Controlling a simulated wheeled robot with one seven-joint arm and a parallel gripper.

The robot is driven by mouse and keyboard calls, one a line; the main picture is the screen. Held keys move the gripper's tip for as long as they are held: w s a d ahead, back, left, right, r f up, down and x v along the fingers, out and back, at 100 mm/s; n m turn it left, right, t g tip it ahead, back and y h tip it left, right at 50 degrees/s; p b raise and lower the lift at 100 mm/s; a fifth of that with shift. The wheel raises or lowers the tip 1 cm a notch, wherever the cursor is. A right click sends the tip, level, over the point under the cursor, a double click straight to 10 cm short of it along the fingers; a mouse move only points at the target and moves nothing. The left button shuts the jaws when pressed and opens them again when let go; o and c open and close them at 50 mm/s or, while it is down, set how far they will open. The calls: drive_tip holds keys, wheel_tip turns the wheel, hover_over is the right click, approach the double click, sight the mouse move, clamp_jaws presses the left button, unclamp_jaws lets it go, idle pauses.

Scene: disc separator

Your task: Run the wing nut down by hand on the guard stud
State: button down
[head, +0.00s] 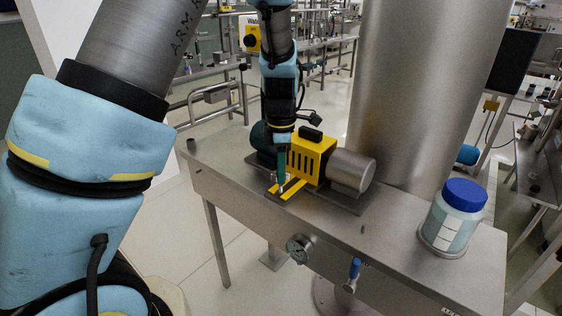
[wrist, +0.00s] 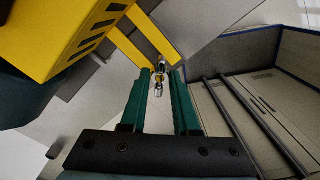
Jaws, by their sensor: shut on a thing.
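My gripper (head: 281,181) points down at the front foot of the yellow guard (head: 312,158) on the bench. In the wrist view, the green fingers of my gripper (wrist: 162,76) are closed around a small silver wing nut (wrist: 159,84). The nut sits between the fingertips, beside the yellow foot strips (wrist: 152,38) of the guard. The guard stud is hidden beneath the nut and fingers, so I cannot tell how far down the nut sits on it. The slotted guard body also shows at upper left in the wrist view (wrist: 75,40).
A steel motor cylinder (head: 351,171) adjoins the guard on its right. A tall steel column (head: 410,90) stands behind. A blue-lidded jar (head: 454,222) stands at the bench's right. A gauge (head: 298,249) and a blue-handled valve (head: 354,270) project from the front edge.

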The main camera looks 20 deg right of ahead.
drive_tip(key=shift+r+n+p, duration=0.15)
drive_tip(key=shift+n+p, duration=0.55)
drive_tip(key=shift+n, duration=0.4)
drive_tip(key=n+p, duration=0.2)
drive_tip(key=shift+r+p, duration=0.2)
drive_tip(key=shift+p, duration=0.1)
drive_tip(key=shift+n+p, duration=0.45)
drive_tip(key=shift+n, duration=0.25)
drive_tip(key=shift+f+n+b, duration=0.35)
drive_tip(key=shift+n+b, duration=0.05)
drive_tip(key=shift+b, duration=0.05)
drive_tip(key=n, duration=0.4)
drive_tip(key=shift+n, duration=0.4)
drive_tip(key=shift+f, duration=0.75)
drive_tip(key=m, duration=0.3)
